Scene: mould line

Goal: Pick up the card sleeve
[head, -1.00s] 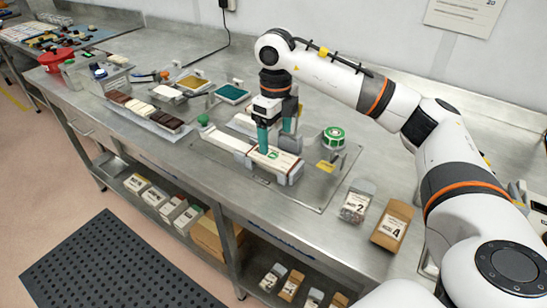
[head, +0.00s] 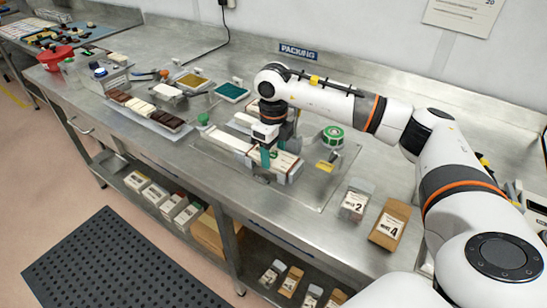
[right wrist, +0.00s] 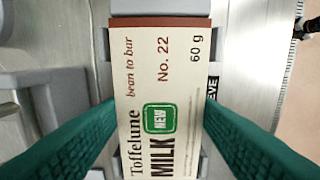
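The card sleeve (head: 288,163) is a cream box with a brown end band, lying flat in a grey holder on the steel bench. The right wrist view shows the sleeve (right wrist: 160,75) close up, with "Toffelune", "MILK", "No. 22" and a green "NEW" badge. My right gripper (head: 272,158) points down over it. Its green fingers are open, one on each side of the sleeve; in the right wrist view the gripper (right wrist: 160,110) has its tips close to the long edges. I cannot tell whether they touch. My left gripper is not in view.
A long white piece (head: 232,142) lies left of the sleeve. A green and white roll (head: 333,136) stands behind right. A tray of chocolate bars (head: 150,112) is to the left. Bare steel lies in front.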

